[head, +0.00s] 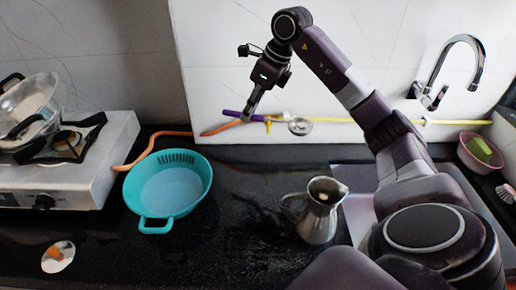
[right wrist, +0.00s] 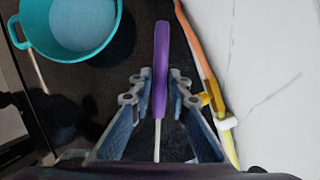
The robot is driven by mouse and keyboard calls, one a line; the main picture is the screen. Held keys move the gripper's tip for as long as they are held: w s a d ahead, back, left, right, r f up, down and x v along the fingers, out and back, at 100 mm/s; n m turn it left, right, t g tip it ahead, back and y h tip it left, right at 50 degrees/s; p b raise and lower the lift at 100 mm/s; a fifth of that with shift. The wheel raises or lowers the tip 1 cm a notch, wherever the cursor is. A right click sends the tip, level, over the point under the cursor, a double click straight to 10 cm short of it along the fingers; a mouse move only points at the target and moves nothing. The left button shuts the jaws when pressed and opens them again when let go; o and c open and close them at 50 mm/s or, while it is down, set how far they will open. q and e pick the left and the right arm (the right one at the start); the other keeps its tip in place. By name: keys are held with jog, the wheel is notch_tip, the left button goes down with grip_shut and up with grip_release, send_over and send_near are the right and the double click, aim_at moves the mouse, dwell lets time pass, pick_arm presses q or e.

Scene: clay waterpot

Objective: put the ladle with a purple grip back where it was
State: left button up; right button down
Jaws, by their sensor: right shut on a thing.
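The ladle with a purple grip (head: 231,114) is held level near the back wall, its metal bowl (head: 300,126) to the right of my right gripper (head: 247,117). In the right wrist view the purple grip (right wrist: 161,50) runs between the two fingers of my right gripper (right wrist: 158,90), and a thin pale shaft leads from it towards the camera. My right gripper is shut on the ladle near the lower end of the grip. The ladle appears close to the yellow pipe; whether it touches cannot be told. My left gripper is not in view.
A teal colander (head: 170,188) and a metal jug (head: 318,212) stand on the black counter. An orange hose (head: 150,146) joins a yellow pipe (head: 350,121) along the wall. A stove (head: 95,165) is left, a tap (head: 473,58) and pink bowl (head: 470,157) right.

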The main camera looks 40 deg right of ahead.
jog(key=p, duration=0.1)
send_over(247, 166)
jog(key=s, duration=0.2)
jog(key=f, duration=1.3)
jog(key=shift+w+d+f, duration=0.25)
jog(key=shift+d+f, duration=0.05)
jog(key=shift+d, duration=0.05)
jog(key=shift+f, duration=0.55)
notch_tip(247, 166, down, 3)
jog(key=shift+f+p, duration=0.2)
jog(key=shift+p, duration=0.2)
jog(key=shift+f, duration=0.25)
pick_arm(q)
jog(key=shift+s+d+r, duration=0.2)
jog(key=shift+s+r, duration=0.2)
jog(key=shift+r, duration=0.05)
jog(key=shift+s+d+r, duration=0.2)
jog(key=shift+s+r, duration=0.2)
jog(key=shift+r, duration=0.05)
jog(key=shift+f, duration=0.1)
pick_arm(e)
jog(key=shift+f, duration=0.2)
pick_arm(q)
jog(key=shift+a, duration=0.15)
pick_arm(e)
jog(key=c, duration=1.8)
grip_release()
jog(key=shift+r, duration=0.15)
